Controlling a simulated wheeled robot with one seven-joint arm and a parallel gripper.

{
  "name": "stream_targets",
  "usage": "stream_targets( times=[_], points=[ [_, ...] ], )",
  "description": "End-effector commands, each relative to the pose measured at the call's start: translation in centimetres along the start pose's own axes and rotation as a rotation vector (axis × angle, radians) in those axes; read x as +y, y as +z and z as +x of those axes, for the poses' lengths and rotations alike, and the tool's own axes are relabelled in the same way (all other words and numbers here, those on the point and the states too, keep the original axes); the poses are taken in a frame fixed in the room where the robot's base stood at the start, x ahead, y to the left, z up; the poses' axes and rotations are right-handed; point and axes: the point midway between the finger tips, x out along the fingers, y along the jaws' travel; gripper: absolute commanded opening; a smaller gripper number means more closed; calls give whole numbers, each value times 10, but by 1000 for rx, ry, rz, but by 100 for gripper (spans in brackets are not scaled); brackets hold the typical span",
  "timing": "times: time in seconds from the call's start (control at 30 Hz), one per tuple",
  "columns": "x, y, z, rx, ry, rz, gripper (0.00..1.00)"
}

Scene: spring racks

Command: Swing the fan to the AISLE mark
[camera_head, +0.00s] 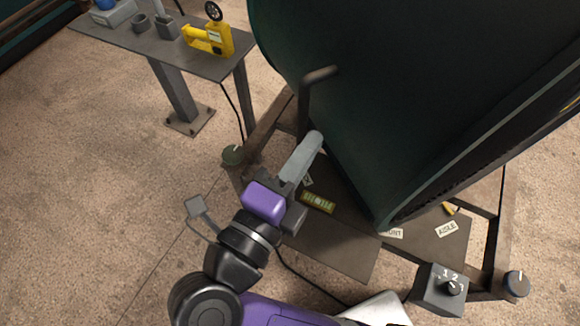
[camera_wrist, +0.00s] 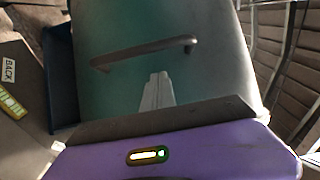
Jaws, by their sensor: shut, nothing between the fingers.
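The fan is a large dark green drum (camera_head: 400,90) filling the upper right of the head view; its green side also fills the wrist view (camera_wrist: 220,90). A bent grey bar handle (camera_head: 318,76) stands out from its side and also shows in the wrist view (camera_wrist: 150,50). The AISLE label (camera_head: 446,229) lies on the base plate at the lower right, with a small yellow piece (camera_head: 449,208) just above it. My gripper (camera_head: 316,138) is shut and empty. Its tips (camera_wrist: 158,76) point at the drum side, below the handle and apart from it.
A partly hidden label ending in "ONT" (camera_head: 394,233) lies by the drum's lower edge. A BACK label (camera_wrist: 9,71) shows in the wrist view. A knob box numbered 1, 2 (camera_head: 438,290) stands at the front right. A grey table (camera_head: 205,62) with a yellow tool (camera_head: 210,38) is upper left.

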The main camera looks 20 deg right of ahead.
Motion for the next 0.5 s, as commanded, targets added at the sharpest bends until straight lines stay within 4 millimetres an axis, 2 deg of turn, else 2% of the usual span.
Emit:
stream_targets(
  times=[0.03,0.2,0.5],
  points=[
    [-2,8,5,0,0,1,0],
    [-1,22,18,-1,0,0,0],
    [0,27,24,-2,0,1,0]
  ],
)
